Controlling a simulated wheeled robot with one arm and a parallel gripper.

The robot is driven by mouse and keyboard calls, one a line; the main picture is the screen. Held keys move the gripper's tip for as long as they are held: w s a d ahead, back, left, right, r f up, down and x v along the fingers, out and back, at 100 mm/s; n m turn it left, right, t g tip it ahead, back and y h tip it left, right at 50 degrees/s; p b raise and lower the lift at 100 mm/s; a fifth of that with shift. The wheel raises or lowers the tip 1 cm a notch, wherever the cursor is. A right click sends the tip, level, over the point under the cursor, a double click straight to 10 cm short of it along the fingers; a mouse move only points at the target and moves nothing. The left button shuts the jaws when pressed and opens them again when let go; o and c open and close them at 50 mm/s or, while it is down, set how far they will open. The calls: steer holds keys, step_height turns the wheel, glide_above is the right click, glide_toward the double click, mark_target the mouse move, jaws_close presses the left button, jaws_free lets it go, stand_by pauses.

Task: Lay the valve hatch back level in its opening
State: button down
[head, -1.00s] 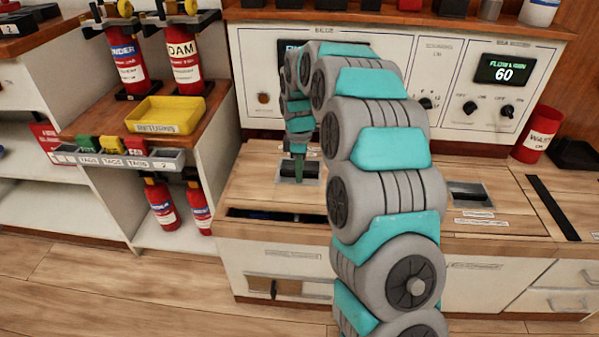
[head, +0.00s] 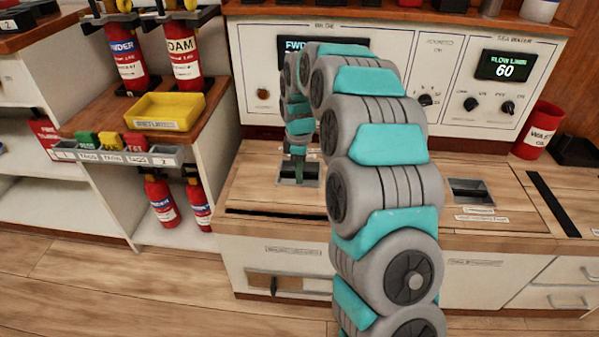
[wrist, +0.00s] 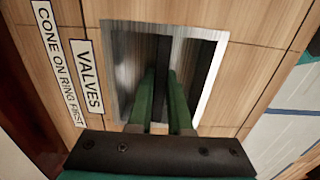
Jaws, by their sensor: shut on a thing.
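The valve hatch (head: 252,180) is a wooden panel in the counter top. Its metal pull recess (head: 312,172) also shows in the wrist view (wrist: 125,50), beside a "VALVES" label (wrist: 88,77). My gripper (head: 298,181) reaches down into this recess. In the wrist view my green fingers (wrist: 163,75) are shut on the dark bar inside it. A thin dark gap (head: 270,213) shows along the hatch's front edge, so I cannot tell that it lies fully level. My arm hides the hatch's right part.
A second recessed pull (head: 470,190) and a black strip (head: 552,203) lie to the right on the counter. The control panel (head: 455,95) stands behind. A yellow tray (head: 165,110) and extinguishers stand on the left. A red bin (head: 538,130) is at the back right.

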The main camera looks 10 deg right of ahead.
steer(key=shift+f, duration=1.35)
steer(key=c, duration=0.8)
jaws_free()
steer(key=shift+o, duration=0.2)
steer(key=shift+f, duration=0.1)
step_height(320, 180, up, 7)
steer(key=shift+f, duration=0.1)
steer(key=shift+r, duration=0.55)
